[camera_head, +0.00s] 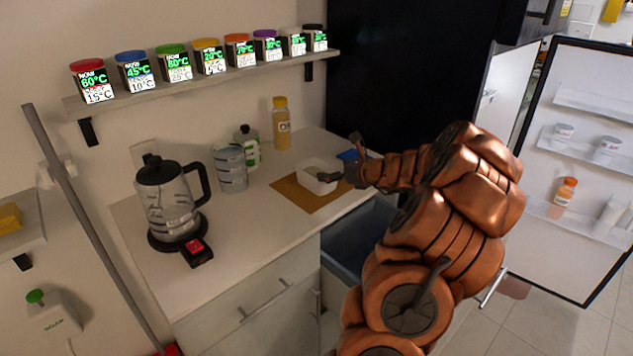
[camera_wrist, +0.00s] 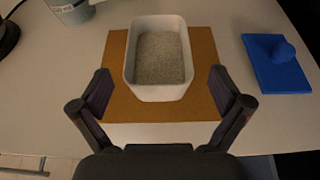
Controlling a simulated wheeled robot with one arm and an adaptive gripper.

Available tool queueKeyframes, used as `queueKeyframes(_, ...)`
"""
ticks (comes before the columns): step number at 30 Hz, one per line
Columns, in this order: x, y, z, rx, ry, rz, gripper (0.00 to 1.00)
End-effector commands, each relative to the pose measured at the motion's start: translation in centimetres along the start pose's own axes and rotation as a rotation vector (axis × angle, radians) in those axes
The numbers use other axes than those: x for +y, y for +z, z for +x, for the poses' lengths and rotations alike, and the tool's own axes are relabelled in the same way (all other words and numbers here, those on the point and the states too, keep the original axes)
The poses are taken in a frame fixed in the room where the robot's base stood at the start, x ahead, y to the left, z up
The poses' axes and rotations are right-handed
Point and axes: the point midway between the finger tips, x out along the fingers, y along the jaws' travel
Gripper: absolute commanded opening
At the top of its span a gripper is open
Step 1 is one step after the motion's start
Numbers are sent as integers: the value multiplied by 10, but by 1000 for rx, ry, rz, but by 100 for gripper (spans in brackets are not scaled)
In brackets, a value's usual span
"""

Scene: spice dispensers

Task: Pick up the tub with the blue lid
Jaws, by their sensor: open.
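A white rectangular tub (camera_head: 318,177) stands without a lid on a brown board on the counter. In the wrist view the tub (camera_wrist: 158,60) is filled with grey grainy stuff. A blue lid with a knob (camera_wrist: 280,62) lies apart on the counter to the right of the board; it shows partly in the head view (camera_head: 348,155). On the wall shelf, a dispenser with a blue lid (camera_head: 135,72) stands second from the left. My gripper (camera_wrist: 163,92) is open and empty; its fingers are spread to either side of the tub's near end, apart from it.
The brown board (camera_head: 298,197) lies near the counter's front edge. A kettle (camera_head: 172,200), a grey striped canister (camera_head: 231,168), a green-and-white bottle (camera_head: 247,148) and a yellow-capped bottle (camera_head: 281,125) stand to the left and behind. An open drawer (camera_head: 350,245) is below; an open fridge door (camera_head: 575,150) is right.

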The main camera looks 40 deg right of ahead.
Motion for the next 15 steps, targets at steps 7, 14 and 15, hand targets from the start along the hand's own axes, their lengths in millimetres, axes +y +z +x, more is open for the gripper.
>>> queueKeyframes(7,-1,-1,22,1,-1,6,100)
queueKeyframes(14,2,1,45,2,1,4,100)
queueKeyframes(15,3,1,52,3,1,5,100)
